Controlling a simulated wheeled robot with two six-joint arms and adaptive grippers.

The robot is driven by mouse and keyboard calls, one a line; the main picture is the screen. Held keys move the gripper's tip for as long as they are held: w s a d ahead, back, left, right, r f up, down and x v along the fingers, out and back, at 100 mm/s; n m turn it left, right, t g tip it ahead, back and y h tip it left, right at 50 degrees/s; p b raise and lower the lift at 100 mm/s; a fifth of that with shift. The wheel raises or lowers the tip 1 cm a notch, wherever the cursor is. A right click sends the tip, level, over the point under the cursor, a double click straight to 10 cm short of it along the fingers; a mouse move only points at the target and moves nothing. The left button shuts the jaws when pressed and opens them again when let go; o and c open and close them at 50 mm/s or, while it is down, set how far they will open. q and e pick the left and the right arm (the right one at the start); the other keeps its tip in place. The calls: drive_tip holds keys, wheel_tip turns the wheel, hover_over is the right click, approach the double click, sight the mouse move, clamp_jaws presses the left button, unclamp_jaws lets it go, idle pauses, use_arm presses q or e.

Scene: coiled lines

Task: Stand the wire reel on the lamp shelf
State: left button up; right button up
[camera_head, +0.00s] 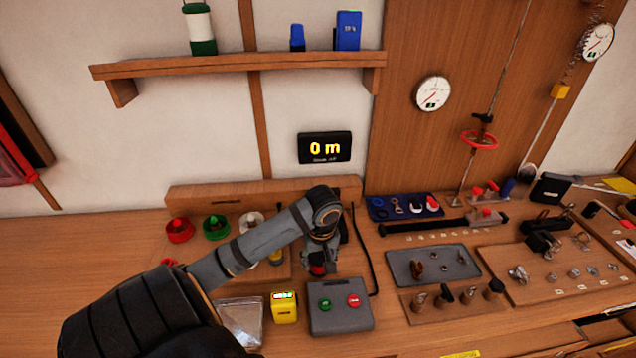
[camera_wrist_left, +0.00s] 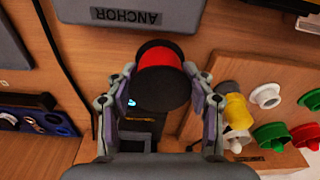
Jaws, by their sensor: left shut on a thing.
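My left gripper (camera_head: 319,262) is low over the workbench, behind the grey button box. In the left wrist view its fingers (camera_wrist_left: 158,76) are shut on a wire reel (camera_wrist_left: 158,55), which has a red band and dark round ends. In the head view only a bit of the reel's red (camera_head: 317,270) shows below the fingers. The lamp shelf (camera_head: 240,63) is a wooden wall shelf at upper left, well above the gripper. A green and white lamp (camera_head: 200,30) stands at its left. My right gripper is not in view.
Two blue items (camera_head: 347,30) stand on the shelf's right part; its middle is free. Coloured spools (camera_head: 215,226) sit on a wooden rack beside my arm. The grey button box (camera_head: 340,318), a yellow device (camera_head: 284,307) and a black cable (camera_head: 368,255) are near the gripper.

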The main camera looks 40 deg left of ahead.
sight(318, 267)
use_arm(q)
drive_tip(key=shift+w+a+f, duration=0.1)
drive_tip(key=shift+a+f, duration=0.05)
drive_tip(key=shift+f, duration=0.8)
drive_tip(key=shift+a+f, duration=0.15)
drive_tip(key=shift+f, duration=0.8)
drive_tip(key=o, duration=1.5)
drive_tip(key=shift+f, duration=0.1)
drive_tip(key=shift+c, duration=0.2)
drive_tip(key=r, duration=0.4)
drive_tip(key=d+r, duration=0.1)
drive_tip(key=r, duration=0.3)
drive_tip(key=r+p, duration=0.1)
drive_tip(key=r, duration=0.3)
drive_tip(key=shift+s+d+r, duration=0.1)
drive_tip(key=shift+s+d, duration=0.05)
drive_tip(key=shift+s, duration=0.25)
